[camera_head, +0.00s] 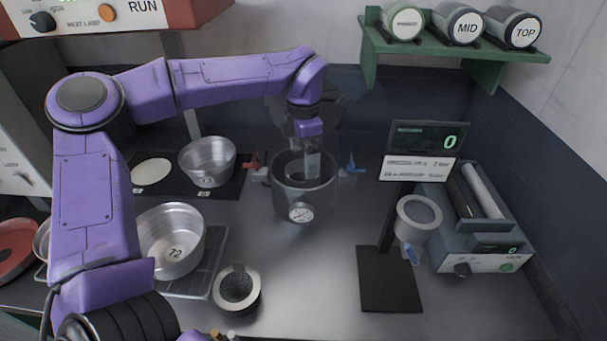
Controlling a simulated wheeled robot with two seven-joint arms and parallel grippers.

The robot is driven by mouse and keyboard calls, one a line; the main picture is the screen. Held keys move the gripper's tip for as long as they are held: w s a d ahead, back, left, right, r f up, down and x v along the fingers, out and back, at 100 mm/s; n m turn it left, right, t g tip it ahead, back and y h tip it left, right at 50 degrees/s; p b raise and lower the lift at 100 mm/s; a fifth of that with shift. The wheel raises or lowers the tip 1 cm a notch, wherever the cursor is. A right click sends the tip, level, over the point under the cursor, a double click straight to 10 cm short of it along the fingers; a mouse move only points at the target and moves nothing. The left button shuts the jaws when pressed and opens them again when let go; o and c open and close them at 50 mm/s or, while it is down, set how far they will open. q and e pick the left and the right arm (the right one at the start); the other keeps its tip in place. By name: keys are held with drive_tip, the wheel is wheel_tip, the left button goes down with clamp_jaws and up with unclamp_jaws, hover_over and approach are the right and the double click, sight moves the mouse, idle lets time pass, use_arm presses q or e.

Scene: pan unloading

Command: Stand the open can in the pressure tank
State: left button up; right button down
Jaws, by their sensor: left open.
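The pressure tank (318,201) is a grey round pot with a dial on its front, a red valve on its left and a blue valve on its right. It stands at the middle of the counter. My left gripper (304,174) points straight down into the tank's mouth from above, its fingers open. The fingers and the tank's near wall hide most of the inside. I cannot pick out the open can with certainty; whether it stands inside the tank cannot be told. My right gripper is not in view.
Metal pans (207,163) and (172,243) stand left of the tank. A mesh-lined cup (237,290) sits in front. A display stand (390,280) holding a ring and a grey roller machine (478,262) are at right. A green shelf (450,50) carries several canisters.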

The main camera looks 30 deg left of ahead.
use_arm(q)
wheel_tip(320, 180, up, 4)
drive_tip(key=shift+r, duration=0.1)
drive_tip(key=shift+c, duration=0.3)
idle(0.9)
